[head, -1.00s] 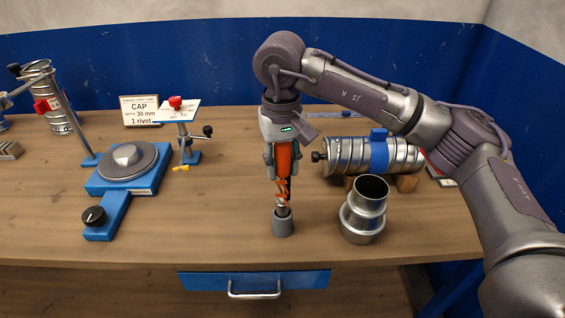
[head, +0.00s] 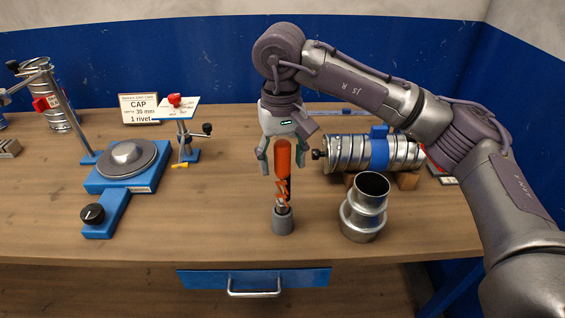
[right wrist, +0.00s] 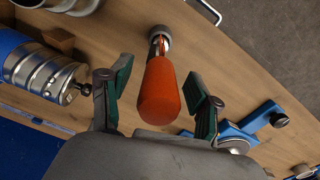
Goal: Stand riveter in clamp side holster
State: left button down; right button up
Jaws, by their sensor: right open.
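The riveter (head: 283,165) has an orange handle and stands upright with its nose end down in a small grey cup-like holster (head: 283,221) on the bench. My right gripper (head: 281,168) is open above and around the handle's upper part, with a finger on each side. In the right wrist view the orange riveter handle (right wrist: 159,92) stands between the two open fingers (right wrist: 160,100), with gaps on both sides. The clamp with a blue band (head: 379,150) lies around a ribbed metal duct to the right. My left gripper does not show.
A stepped metal duct fitting (head: 364,212) stands right of the holster. A blue turntable fixture (head: 128,165), a small stand with a red knob (head: 177,108) and a CAP sign (head: 139,108) are to the left. Bench between fixture and holster is clear.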

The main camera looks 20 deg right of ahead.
notch_tip(320, 180, up, 11)
jog(key=shift+a+f, duration=0.1)
dwell(1.3)
